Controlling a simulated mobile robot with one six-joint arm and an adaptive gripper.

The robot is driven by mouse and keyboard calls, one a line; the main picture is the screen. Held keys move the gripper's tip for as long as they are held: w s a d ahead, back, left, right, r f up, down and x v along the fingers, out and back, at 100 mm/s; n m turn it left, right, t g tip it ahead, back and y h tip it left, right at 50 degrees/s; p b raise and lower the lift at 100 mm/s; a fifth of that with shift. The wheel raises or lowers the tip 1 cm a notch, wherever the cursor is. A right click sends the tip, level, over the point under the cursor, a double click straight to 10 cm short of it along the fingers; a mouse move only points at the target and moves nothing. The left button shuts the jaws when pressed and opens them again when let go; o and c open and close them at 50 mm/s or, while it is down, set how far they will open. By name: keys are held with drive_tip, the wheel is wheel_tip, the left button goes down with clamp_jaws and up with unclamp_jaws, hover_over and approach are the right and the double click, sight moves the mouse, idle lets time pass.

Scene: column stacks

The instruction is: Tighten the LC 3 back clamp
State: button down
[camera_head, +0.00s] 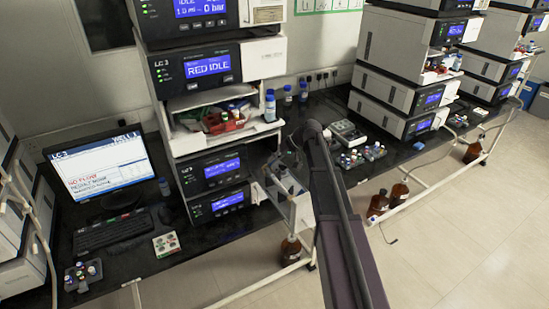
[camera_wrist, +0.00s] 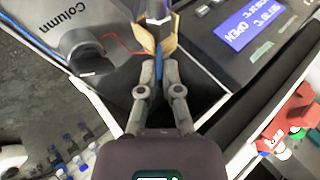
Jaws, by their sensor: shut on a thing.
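The LC 3 stack (camera_head: 209,68) stands left of centre in the head view, its screen reading RED IDLE. In the wrist view my gripper (camera_wrist: 160,65) has its two fingers close together at a tan angular clamp piece (camera_wrist: 168,38), beside a panel marked "Column" (camera_wrist: 60,20). A blue tube or strip (camera_wrist: 158,72) runs between the fingers. The fingers hide part of the contact. A grey metal part (camera_wrist: 157,10) rises above the tan piece. In the head view my arm reaches to the stack's right side; the clamp is too small to make out there.
A lit blue display (camera_wrist: 250,25) is right of the clamp in the wrist view. A black round part (camera_wrist: 88,50) with a red wire is close on the left.

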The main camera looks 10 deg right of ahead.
drive_tip(key=a+h+p, duration=0.1)
drive_tip(key=r+t+h+p, duration=0.1)
drive_tip(key=h+p, duration=0.1)
drive_tip(key=shift+s+a+r+n+h, duration=0.1)
drive_tip(key=shift+s+a+n+h, duration=0.2)
drive_tip(key=shift+s+a+n, duration=0.1)
drive_tip(key=h, duration=0.1)
drive_tip(key=a+t+h, duration=0.1)
drive_tip(key=h, duration=0.1)
drive_tip(key=n+h+p, duration=0.1)
drive_tip(key=shift+s+a, duration=0.3)
drive_tip(key=shift+a, duration=0.1)
drive_tip(key=h+b, duration=0.1)
drive_tip(key=a+t+h, duration=0.1)
drive_tip(key=h, duration=0.1)
drive_tip(key=f+n+h+b, duration=0.1)
drive_tip(key=shift+s+a+f+t+b, duration=0.1)
drive_tip(key=shift+s+a+t+b, duration=0.15)
drive_tip(key=shift+a+t+b, duration=0.05)
drive_tip(key=h+b, duration=0.1)
drive_tip(key=t+h+b, duration=0.1)
drive_tip(key=shift+s+a+f+h+b, duration=0.1)
drive_tip(key=shift+a+f+h+b, duration=0.2)
drive_tip(key=shift+a+b, duration=0.1)
drive_tip(key=shift+a+n+h+b, duration=0.1)
drive_tip(key=shift+n+h+b, duration=0.2)
drive_tip(key=shift+h+b, duration=0.15)
drive_tip(key=shift+r+t, duration=0.1)
drive_tip(key=shift+t, duration=0.2)
drive_tip(key=shift+a, duration=0.1)
